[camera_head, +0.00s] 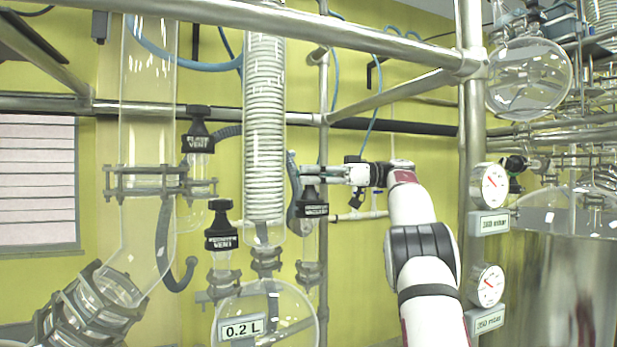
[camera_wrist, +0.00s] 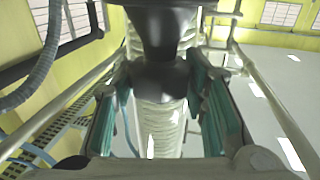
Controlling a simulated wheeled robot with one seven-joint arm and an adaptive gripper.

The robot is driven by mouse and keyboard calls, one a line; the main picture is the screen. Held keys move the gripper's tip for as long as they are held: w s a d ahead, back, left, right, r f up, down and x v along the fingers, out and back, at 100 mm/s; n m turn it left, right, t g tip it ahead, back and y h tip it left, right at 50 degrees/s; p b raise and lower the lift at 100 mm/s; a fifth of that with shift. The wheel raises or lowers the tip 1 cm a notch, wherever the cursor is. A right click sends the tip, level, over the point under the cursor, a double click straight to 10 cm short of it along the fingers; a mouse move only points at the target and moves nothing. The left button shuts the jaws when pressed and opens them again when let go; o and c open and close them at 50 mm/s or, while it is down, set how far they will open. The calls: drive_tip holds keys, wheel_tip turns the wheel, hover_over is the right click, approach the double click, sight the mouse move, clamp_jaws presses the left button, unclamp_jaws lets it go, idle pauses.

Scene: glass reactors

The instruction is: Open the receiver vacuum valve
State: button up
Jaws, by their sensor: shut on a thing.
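A black valve handle (camera_head: 312,209) with a small white label stands above the glass receiver (camera_head: 262,312), right of the coiled condenser. Its label is too small to read surely; I take it for the receiver vacuum valve. My gripper (camera_head: 307,175) reaches it from the right, at its top. In the wrist view, the dark handle (camera_wrist: 160,80) sits between the two teal-padded fingers of my gripper (camera_wrist: 165,112), which is shut on it. The fingers hide part of the handle's top in the head view.
Two similar black vent valves stand to the left, an upper one (camera_head: 197,140) and a lower one (camera_head: 221,238). The glass condenser (camera_head: 265,140) is close left of my gripper. A steel post (camera_head: 472,130) with gauges stands right of my arm.

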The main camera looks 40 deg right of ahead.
drive_tip(key=shift+f, duration=0.1)
drive_tip(key=o, duration=0.9)
drive_tip(key=shift+d, duration=0.1)
drive_tip(key=shift+t+p, duration=0.3)
drive_tip(key=shift+p, duration=0.05)
